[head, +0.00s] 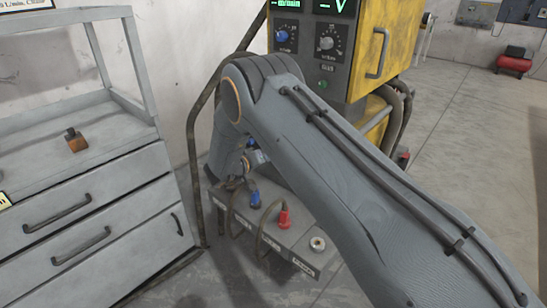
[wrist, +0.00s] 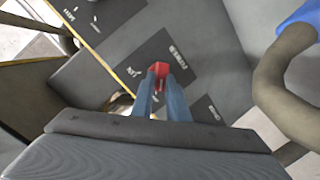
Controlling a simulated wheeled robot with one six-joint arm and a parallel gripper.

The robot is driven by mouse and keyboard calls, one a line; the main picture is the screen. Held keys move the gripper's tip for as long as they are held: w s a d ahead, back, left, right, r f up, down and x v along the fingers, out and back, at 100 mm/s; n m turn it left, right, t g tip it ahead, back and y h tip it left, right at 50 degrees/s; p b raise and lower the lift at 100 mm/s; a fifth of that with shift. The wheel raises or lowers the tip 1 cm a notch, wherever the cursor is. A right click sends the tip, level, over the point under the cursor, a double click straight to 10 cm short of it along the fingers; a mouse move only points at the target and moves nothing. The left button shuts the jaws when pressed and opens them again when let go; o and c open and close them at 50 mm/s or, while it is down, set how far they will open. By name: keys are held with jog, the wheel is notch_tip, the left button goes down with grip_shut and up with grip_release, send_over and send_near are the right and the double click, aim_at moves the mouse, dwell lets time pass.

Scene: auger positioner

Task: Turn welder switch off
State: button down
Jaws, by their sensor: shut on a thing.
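In the wrist view, my gripper (wrist: 159,82) has its two blue-grey fingers close together on a small red part, which looks like the switch (wrist: 160,69). The switch sits against a dark labelled patch on a grey panel (wrist: 100,72). The fingers hide its lower part and I cannot tell which position it is in. In the head view, my arm covers the gripper and the switch. The welder (head: 385,40), with a yellow side and dark front with dials, stands behind my arm, above a grey lower unit (head: 300,240).
A blue cable plug (head: 255,199) and a red one (head: 284,217) stick up from the lower unit. In the wrist view, a thick cable (wrist: 285,80) with a blue end is close on the right. A grey drawer cabinet (head: 95,225) stands at left.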

dwell(0.4)
jog(key=c, duration=1.7)
grip_release()
jog(key=v, duration=0.7)
jog(key=shift+s+a+r, duration=0.1)
jog(key=shift+s+a, duration=0.15)
